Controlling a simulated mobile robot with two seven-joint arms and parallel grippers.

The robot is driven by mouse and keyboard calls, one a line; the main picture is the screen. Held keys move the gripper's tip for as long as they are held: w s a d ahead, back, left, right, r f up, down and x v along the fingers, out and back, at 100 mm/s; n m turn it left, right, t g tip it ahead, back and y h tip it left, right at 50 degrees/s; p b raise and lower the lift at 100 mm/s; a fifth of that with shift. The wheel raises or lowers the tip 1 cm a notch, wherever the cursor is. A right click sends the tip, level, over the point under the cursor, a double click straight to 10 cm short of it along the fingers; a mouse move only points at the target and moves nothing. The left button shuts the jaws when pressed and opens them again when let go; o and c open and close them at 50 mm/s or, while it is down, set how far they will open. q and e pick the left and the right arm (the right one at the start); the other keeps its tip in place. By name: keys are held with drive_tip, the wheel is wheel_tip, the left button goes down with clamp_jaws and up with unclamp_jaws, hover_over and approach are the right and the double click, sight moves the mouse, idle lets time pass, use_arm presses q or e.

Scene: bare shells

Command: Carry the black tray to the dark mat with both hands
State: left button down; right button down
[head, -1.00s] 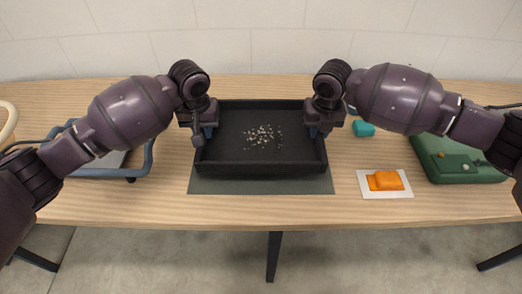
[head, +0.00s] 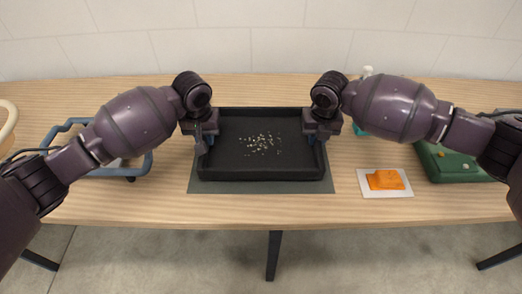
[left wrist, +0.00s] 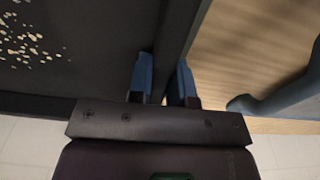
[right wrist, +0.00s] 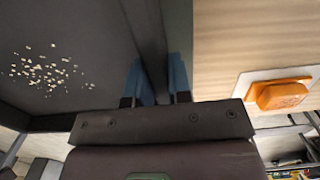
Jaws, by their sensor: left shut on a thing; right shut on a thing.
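The black tray (head: 262,172) holds small pale bits scattered on its floor. It is level and lies over the dark mat (head: 262,187), which shows along the tray's front and sides. I cannot tell whether the tray touches the mat. My left gripper (head: 204,141) is shut on the tray's left wall, with its blue fingers either side of the wall in the left wrist view (left wrist: 163,85). My right gripper (head: 318,138) is shut on the right wall, seen also in the right wrist view (right wrist: 158,82). The mat's far part is hidden under the tray.
An orange block (head: 385,179) on a white plate (head: 375,193) lies right of the mat. A green case (head: 452,166) is further right. A teal object (head: 359,131) and a white bottle (head: 367,71) are partly behind my right arm. A blue-framed thing (head: 140,166) stands left.

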use_arm(q)
drive_tip(key=shift+f, duration=0.65)
use_arm(e)
drive_tip(key=shift+f, duration=0.65)
use_arm(q)
drive_tip(key=c, duration=1.1)
unclamp_jaws()
drive_tip(key=shift+f, duration=0.1)
use_arm(e)
drive_tip(key=c, duration=1.1)
unclamp_jaws()
use_arm(q)
drive_tip(key=shift+o, duration=0.2)
use_arm(e)
drive_tip(key=shift+o, duration=0.2)
use_arm(q)
drive_tip(key=r, duration=0.8)
drive_tip(key=s+r, duration=0.1)
drive_tip(key=r, duration=0.2)
drive_tip(key=shift+r, duration=0.4)
use_arm(e)
drive_tip(key=shift+r, duration=0.5)
use_arm(q)
drive_tip(key=shift+r, duration=0.1)
use_arm(e)
wheel_tip(320, 180, up, 11)
drive_tip(key=s, duration=0.1)
drive_tip(key=shift+f, duration=0.1)
